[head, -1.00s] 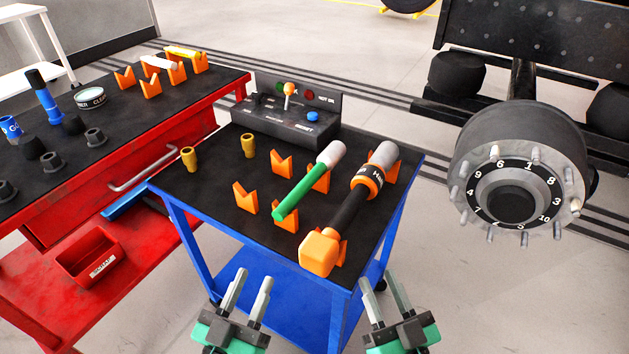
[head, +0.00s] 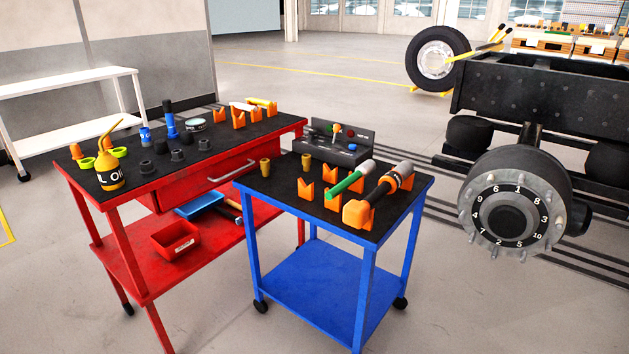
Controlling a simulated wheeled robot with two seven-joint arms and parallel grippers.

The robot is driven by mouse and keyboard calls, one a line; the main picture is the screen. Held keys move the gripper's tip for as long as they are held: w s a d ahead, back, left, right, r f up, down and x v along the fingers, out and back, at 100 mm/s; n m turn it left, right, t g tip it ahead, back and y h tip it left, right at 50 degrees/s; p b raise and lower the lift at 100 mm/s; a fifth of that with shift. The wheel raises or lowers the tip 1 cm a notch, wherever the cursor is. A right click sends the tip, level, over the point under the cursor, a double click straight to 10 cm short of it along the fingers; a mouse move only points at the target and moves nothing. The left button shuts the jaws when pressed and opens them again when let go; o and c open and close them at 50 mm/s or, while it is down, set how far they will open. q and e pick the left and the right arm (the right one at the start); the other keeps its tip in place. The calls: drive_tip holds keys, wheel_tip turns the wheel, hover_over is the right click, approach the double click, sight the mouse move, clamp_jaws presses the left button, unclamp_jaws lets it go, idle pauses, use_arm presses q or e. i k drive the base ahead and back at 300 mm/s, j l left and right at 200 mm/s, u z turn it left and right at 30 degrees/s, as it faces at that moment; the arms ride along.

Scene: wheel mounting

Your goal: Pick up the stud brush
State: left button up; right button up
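No thing here is clearly marked as the stud brush. One upright tool (head: 171,122) on the red cart has a blue lower part and a dark top; I cannot tell whether it is the brush. A white piece (head: 242,106) and a yellow piece (head: 262,102) rest in orange cradles at that cart's far right; their details are too small to tell. On the blue cart, a green-handled tool (head: 345,183) with a pale end and a larger orange-and-black tool (head: 380,192) lie in orange cradles. Neither of my grippers is in view.
The red cart (head: 130,192) stands left of the blue cart (head: 318,288). An oil can (head: 109,173), dark sockets and a tin (head: 195,125) are on the red top. A wheel hub (head: 512,208) is right; floor in front is clear.

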sight(368, 166)
drive_tip(key=i+l+u, duration=0.1)
drive_tip(key=u, duration=0.3)
drive_tip(key=l+u, duration=0.35)
drive_tip(key=i+l+u, duration=0.1)
drive_tip(key=l+u, duration=0.3)
drive_tip(key=j, duration=0.1)
